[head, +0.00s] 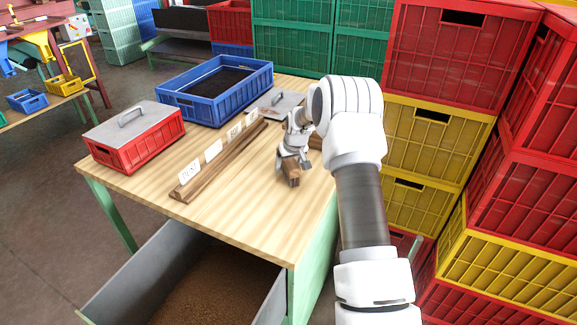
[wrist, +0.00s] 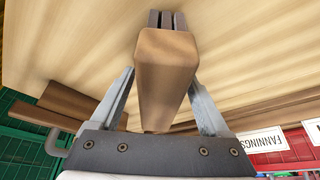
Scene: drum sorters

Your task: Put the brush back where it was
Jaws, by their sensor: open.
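A brown wooden block, seemingly the brush (head: 291,172), is at my gripper (head: 293,160) over the right part of the wooden table (head: 240,210). In the wrist view the brush (wrist: 166,75) fills the middle, with a finger to each side. My gripper (wrist: 167,20) is open around it, pointing down at the table. The block hides much of the fingers, so I cannot tell whether they touch it. No bristles show clearly. Another brown wooden piece (head: 316,142) lies just behind my gripper, and it also shows at the left of the wrist view (wrist: 68,103).
A long wooden rail (head: 222,163) with white cards stands left of my gripper. A lidded red crate (head: 140,148), a blue crate (head: 217,104) and a grey lid (head: 275,101) sit farther back. Stacked crates (head: 432,150) rise at the right. The table's front is clear.

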